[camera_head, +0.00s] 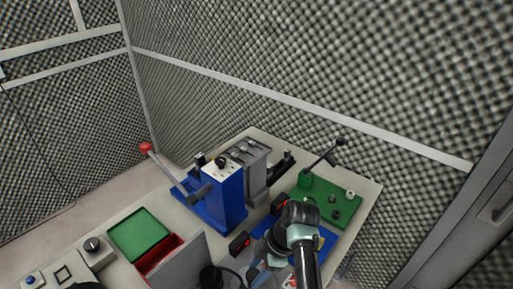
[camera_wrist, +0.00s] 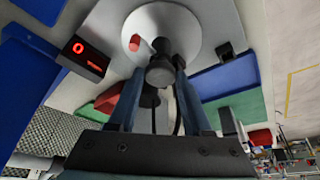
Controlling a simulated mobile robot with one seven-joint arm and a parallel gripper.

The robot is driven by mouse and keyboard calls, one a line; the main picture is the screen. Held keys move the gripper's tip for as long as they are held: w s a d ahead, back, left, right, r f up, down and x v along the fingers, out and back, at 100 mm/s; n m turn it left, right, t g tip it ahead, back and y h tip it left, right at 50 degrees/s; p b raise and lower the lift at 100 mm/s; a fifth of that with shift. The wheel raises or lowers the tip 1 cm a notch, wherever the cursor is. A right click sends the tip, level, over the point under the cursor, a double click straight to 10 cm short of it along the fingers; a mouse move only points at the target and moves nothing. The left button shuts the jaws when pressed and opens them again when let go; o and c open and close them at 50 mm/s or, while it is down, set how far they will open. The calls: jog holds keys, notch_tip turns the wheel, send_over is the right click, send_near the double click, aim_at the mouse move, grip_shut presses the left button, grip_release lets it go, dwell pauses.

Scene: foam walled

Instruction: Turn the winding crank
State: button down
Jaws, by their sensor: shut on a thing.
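In the wrist view, a pale round disc (camera_wrist: 178,22) carries a dark crank knob (camera_wrist: 161,46) and a small red peg (camera_wrist: 134,42). My gripper (camera_wrist: 162,76) has its two dark fingers on either side of the knob's rounded end, shut on it. In the head view, my gripper (camera_head: 260,271) is low in the picture, beside my arm. There the crank and the fingertips' contact are largely hidden, so I cannot tell the crank's angle from that view.
A black box with a red display (camera_wrist: 85,57) is near the disc. On the bench, a blue lever stand (camera_head: 230,190), a grey block (camera_head: 252,158), a green plate with a lever (camera_head: 325,203) and a green tray (camera_head: 139,235) stand close around. Foam walls (camera_head: 300,60) enclose the bench.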

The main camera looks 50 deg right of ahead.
dwell(0.3)
jog(key=shift+c, duration=1.8)
grip_release()
jog(key=p+v, duration=0.2)
jog(key=v, duration=1.1)
jog(key=shift+w+a, duration=0.1)
jog(key=shift+w, duration=0.05)
